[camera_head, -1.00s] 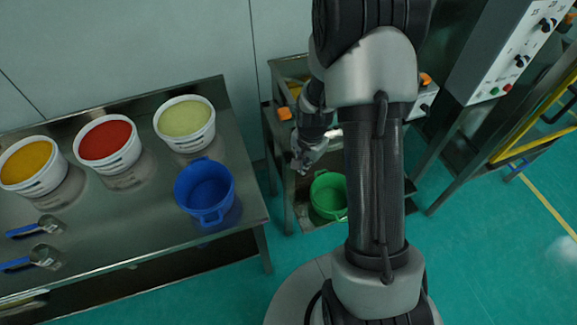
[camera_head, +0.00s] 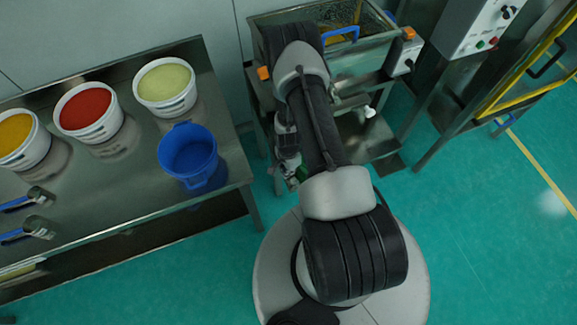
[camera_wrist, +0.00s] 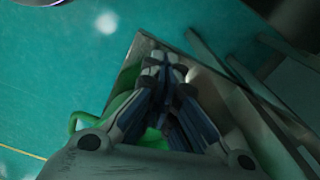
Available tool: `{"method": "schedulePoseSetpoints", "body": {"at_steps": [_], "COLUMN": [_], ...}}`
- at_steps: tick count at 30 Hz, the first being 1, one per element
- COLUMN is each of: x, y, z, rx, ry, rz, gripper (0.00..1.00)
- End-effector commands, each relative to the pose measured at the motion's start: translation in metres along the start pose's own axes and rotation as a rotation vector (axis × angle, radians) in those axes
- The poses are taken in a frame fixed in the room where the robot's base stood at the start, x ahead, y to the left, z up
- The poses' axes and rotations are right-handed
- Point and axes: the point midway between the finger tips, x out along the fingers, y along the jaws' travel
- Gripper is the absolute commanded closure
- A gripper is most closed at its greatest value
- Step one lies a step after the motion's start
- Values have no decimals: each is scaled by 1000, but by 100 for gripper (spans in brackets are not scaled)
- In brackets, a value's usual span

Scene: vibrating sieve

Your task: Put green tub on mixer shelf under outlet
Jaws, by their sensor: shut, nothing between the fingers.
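The green tub (camera_head: 302,173) is almost wholly hidden behind my arm in the head view; only a sliver shows at the machine's low shelf (camera_head: 372,147). In the wrist view the tub (camera_wrist: 119,104) lies partly behind my gripper, with its handle out to the left. My gripper (camera_wrist: 165,62) is shut and empty, its fingertips in front of the tub and the shelf's metal surface. In the head view my gripper (camera_head: 290,175) is at the shelf's left side, partly hidden. Whether it touches the tub I cannot tell. A white spout (camera_head: 369,112), perhaps the outlet, shows above the shelf.
The steel table (camera_head: 90,228) on the left holds a blue bucket (camera_head: 188,155), tubs of yellow, red and pale green material, and blue-handled scoops. The machine's upper basin (camera_head: 362,62) and legs stand close to my arm. A control box (camera_head: 475,25) is at upper right. Open floor lies right.

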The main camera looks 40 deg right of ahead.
Motion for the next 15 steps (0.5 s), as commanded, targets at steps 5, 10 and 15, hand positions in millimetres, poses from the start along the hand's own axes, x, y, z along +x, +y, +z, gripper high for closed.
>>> {"method": "schedulePoseSetpoints", "body": {"at_steps": [5, 10, 15], "x": [37, 32, 32], "y": [0, -1, 0], "z": [-2, -29, -39], "rx": [1, 2, 0], "ry": [0, 0, -1], "rz": [0, -2, 0], "gripper": [100, 100, 100]}}
